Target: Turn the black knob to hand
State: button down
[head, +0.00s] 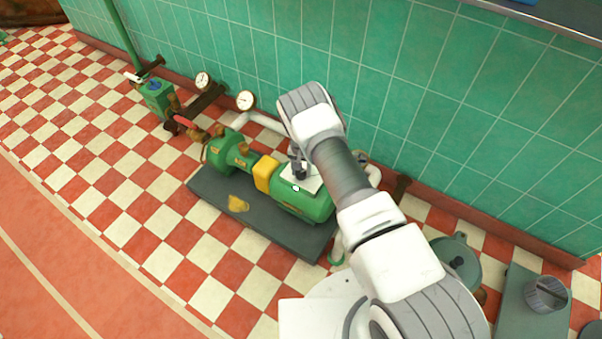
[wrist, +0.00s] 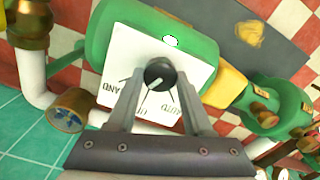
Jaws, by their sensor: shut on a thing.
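The black knob (wrist: 158,74) is round with a pale pointer mark and sits on a white plate (wrist: 190,58) on the green pump. The plate reads HAND at left and AUTO at lower right in the wrist view, with a partly hidden label between them. The pointer mark slants toward the lower left; which label it meets is unclear. My gripper (wrist: 157,80) is shut on the knob, one finger on each side. In the head view my gripper (head: 298,168) reaches down to the white plate (head: 313,182), and the knob is hard to make out.
The green pump (head: 228,152) with a yellow coupling (head: 265,173) stands on a dark base (head: 270,234). Gauges (head: 245,101) and pipes run along the green tiled wall behind. A grey-green kettle-like vessel (head: 462,258) stands at right. The checkered floor at left is open.

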aim_at(301, 172)
jog(key=shift+m, duration=1.9)
jog(key=shift+c, duration=1.5)
grip_release()
notch_tip(301, 172, up, 18)
jog(key=p, duration=0.6)
jog(key=shift+f, duration=0.25)
